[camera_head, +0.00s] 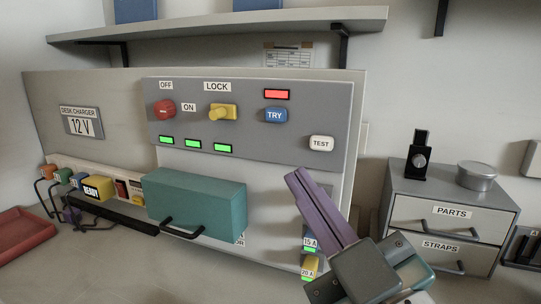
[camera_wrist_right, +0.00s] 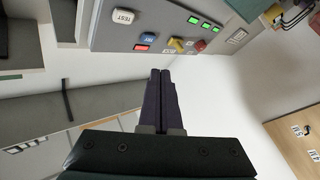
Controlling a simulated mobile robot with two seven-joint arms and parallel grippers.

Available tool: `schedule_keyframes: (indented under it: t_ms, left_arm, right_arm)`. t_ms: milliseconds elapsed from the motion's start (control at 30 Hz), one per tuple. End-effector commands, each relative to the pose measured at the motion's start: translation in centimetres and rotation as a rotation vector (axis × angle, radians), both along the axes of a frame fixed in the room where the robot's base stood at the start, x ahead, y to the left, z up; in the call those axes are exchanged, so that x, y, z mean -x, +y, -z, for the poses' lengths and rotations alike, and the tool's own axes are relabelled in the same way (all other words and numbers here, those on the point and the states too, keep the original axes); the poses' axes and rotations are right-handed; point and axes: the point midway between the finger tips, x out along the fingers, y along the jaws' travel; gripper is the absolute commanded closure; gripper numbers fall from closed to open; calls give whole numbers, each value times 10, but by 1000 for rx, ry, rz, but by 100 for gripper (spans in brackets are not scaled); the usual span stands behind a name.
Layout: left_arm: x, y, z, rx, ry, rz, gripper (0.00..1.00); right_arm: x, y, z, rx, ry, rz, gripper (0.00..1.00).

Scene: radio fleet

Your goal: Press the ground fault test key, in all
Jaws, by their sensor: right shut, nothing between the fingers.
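A grey control panel (camera_head: 250,140) stands upright on the board behind the bench. A white key marked TEST (camera_head: 321,143) is at its lower right, and it also shows in the right wrist view (camera_wrist_right: 124,16). A blue key marked TRY (camera_head: 276,115) sits up and left of it, under a lit red lamp (camera_head: 276,94); the blue key also shows in the right wrist view (camera_wrist_right: 147,37). My right gripper (camera_head: 296,176) is shut and empty, its purple fingers below and left of the TEST key, apart from it. The fingers also show in the right wrist view (camera_wrist_right: 160,73). My left gripper is out of view.
The panel also has a red OFF knob (camera_head: 163,110), a yellow LOCK switch (camera_head: 223,112) and lit green lamps (camera_head: 193,144). A teal box (camera_head: 205,200) with a handle juts out below. A grey drawer unit (camera_head: 447,208) stands right; a shelf (camera_head: 220,25) hangs above.

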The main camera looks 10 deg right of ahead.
Motion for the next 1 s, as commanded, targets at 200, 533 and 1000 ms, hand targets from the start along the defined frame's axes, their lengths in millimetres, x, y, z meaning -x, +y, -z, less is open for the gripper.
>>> schedule_keyframes:
  t_ms: [200, 533, 1000]
  left_arm:
    - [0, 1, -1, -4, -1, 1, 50]
    - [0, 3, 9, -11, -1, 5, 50]
    - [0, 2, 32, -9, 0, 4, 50]
  right_arm:
    - [0, 0, -1, -1, 0, 0, 100]
    - [-18, -12, 1, 2, -2, 0, 100]
    - [-67, -45, 0, 1, 0, -1, 100]
